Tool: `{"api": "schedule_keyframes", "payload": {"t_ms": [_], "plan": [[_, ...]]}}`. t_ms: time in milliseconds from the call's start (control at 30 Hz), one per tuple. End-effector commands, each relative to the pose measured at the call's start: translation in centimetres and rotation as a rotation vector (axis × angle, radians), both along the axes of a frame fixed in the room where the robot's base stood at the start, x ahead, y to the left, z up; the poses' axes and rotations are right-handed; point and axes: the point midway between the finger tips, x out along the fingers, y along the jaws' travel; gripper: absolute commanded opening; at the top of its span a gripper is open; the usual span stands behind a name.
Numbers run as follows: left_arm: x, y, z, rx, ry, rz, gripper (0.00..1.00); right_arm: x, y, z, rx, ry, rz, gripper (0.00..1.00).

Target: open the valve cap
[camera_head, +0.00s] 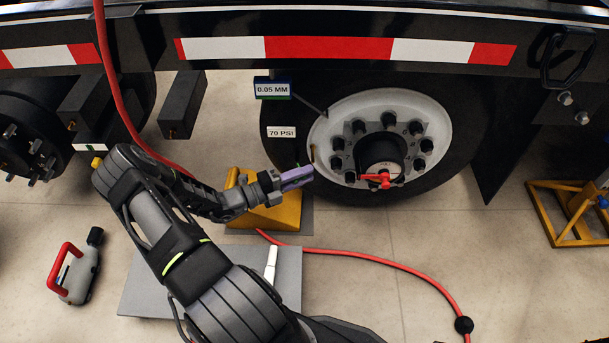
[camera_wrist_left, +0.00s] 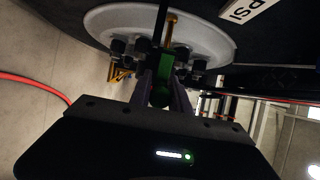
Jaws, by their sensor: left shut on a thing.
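The wheel (camera_head: 435,112) has a pale rim with a thin brass valve stem (camera_head: 312,153) at its left side. The stem also shows in the left wrist view (camera_wrist_left: 171,28). A small green piece, apparently the valve cap (camera_wrist_left: 166,62), lies in line with the stem's near end. I cannot tell whether it is still seated on the stem. My left gripper (camera_head: 308,174), with purple fingers, is at the rim's left edge, just below the stem, and is shut on the green piece. The fingers partly hide it. My right gripper is not in view.
A yellow wheel chock (camera_head: 285,212) stands under the tyre beside my left forearm. A red hose (camera_head: 365,256) runs across the floor. A yellow stand (camera_head: 560,230) is at right. A red lever (camera_head: 376,179) sits on the hub.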

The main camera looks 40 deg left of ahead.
Motion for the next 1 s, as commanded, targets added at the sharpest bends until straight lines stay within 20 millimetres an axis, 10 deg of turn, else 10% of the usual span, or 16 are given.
{"api": "schedule_keyframes", "payload": {"t_ms": [333, 367, 600, 1000], "plan": [[-0.09, -0.14, -0.16, -0.001, 0.004, -0.005, 0.0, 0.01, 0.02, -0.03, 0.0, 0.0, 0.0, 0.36], [-0.09, -0.14, -0.16, -0.001, 0.004, -0.005, 0.24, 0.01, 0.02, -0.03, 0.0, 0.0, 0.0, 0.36], [-0.05, -0.09, -0.08, -0.001, 0.001, -0.003, 0.44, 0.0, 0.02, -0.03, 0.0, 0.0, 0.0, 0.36], [-0.84, 0.38, 0.06, 0.001, 0.001, -0.001, 0.44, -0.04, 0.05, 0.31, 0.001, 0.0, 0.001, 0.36]]}}
